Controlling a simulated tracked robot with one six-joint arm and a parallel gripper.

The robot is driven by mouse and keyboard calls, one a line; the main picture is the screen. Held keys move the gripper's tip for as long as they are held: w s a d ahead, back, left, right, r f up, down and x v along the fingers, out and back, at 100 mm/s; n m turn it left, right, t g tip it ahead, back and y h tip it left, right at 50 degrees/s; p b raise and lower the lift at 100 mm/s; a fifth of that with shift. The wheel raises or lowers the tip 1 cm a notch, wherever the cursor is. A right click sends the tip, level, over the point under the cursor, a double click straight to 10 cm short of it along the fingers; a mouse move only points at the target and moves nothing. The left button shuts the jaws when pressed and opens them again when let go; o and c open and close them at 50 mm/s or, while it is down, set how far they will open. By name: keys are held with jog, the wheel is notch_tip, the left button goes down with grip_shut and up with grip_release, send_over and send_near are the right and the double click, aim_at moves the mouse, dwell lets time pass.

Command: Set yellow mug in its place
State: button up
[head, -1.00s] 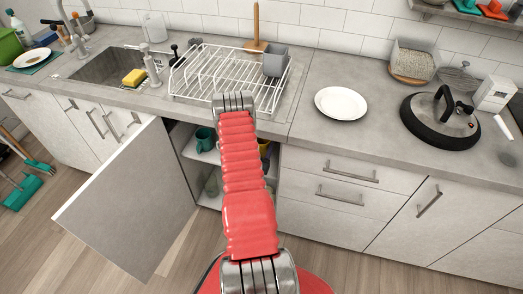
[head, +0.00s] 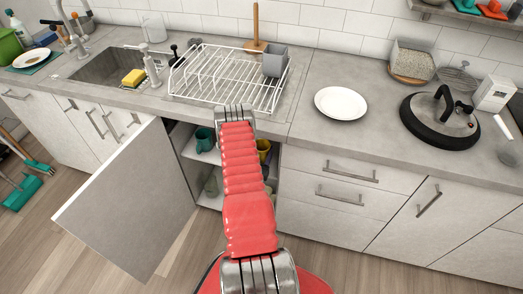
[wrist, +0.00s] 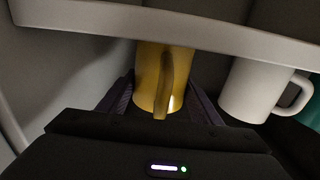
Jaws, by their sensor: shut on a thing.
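The yellow mug (wrist: 152,75) is between my gripper's dark fingers (wrist: 163,92) in the wrist view, its handle towards the camera. My gripper is shut on it. A pale board crosses the top of that view and hides part of the mug. A yellow mug (head: 264,147) also shows partly in the head view, inside the open cabinet just right of my red arm. My arm hides the gripper in the head view.
A white mug (wrist: 252,90) stands close to the right of the yellow one in the wrist view. A teal mug (head: 204,140) is inside the cabinet. The open cabinet door (head: 135,205) stands out at left. A dish rack (head: 225,75) is on the counter above.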

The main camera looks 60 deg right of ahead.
jog(key=o, duration=1.3)
jog(key=shift+c, duration=0.2)
jog(key=s+a, duration=0.2)
jog(key=a, duration=1)
